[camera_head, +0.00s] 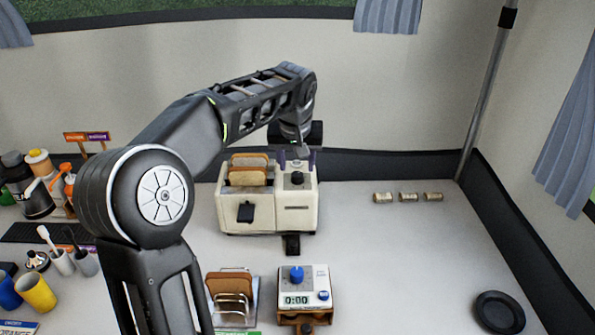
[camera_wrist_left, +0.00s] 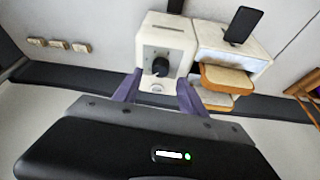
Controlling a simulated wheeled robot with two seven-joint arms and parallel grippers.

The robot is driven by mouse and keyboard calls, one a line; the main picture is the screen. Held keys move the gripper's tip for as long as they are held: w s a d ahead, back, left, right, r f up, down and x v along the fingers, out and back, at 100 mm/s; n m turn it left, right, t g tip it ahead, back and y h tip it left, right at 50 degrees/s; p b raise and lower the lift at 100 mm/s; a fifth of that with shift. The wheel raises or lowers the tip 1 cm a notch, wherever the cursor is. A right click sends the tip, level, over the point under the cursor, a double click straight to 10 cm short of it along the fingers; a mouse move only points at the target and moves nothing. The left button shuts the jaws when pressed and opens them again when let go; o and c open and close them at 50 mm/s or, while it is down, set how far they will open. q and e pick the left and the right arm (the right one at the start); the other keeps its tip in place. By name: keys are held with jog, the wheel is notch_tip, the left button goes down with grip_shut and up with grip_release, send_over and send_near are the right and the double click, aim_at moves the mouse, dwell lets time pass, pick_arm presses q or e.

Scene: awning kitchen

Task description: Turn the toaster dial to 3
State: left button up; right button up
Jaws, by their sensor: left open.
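The cream toaster (camera_head: 230,205) stands on the counter against the back wall, with bread slices (camera_head: 248,172) in its slots and a black lever (camera_head: 245,212) on its front. Its black dial (camera_head: 297,178) is on the top right part. My right gripper is not in view.
A timer (camera_head: 303,285) with a blue knob reads 0:00 in front of the toaster. A toast rack (camera_head: 230,295) stands beside it. Cups (camera_head: 37,290) and bottles crowd the left.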

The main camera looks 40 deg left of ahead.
aim_at(297, 174)
pick_arm(q)
jog(key=x, duration=0.4)
jog(key=shift+f, duration=0.1)
jog(key=shift+c, duration=0.6)
grip_shut()
